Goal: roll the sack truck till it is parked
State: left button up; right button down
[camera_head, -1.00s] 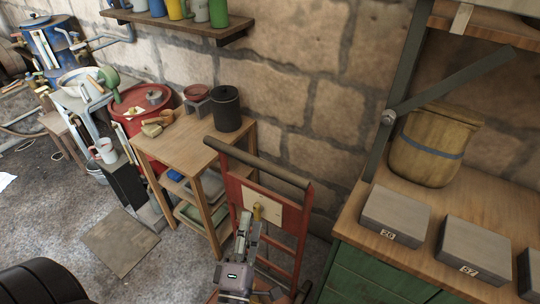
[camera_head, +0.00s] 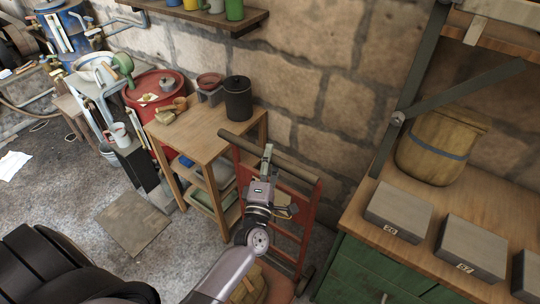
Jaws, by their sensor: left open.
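The sack truck (camera_head: 305,222) is a red frame with rungs and a dark handle bar (camera_head: 292,169) across its top. It stands between the wooden side table and the green workbench. My left gripper (camera_head: 267,155) is open and points up at the handle bar, overlapping its middle in the picture. I cannot tell whether the fingers touch the bar or are around it. The gripper and wrist hide part of the truck's frame and the panel on it. My right gripper is not in view.
The wooden side table (camera_head: 205,129) with a black pot (camera_head: 238,98) stands close on the truck's left. The green workbench (camera_head: 365,270) with numbered grey blocks is close on its right. A stone wall is behind. A flat board (camera_head: 132,222) lies on the floor at left.

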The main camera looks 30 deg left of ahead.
pick_arm(q)
grip_shut()
dwell(0.7)
dwell(0.3)
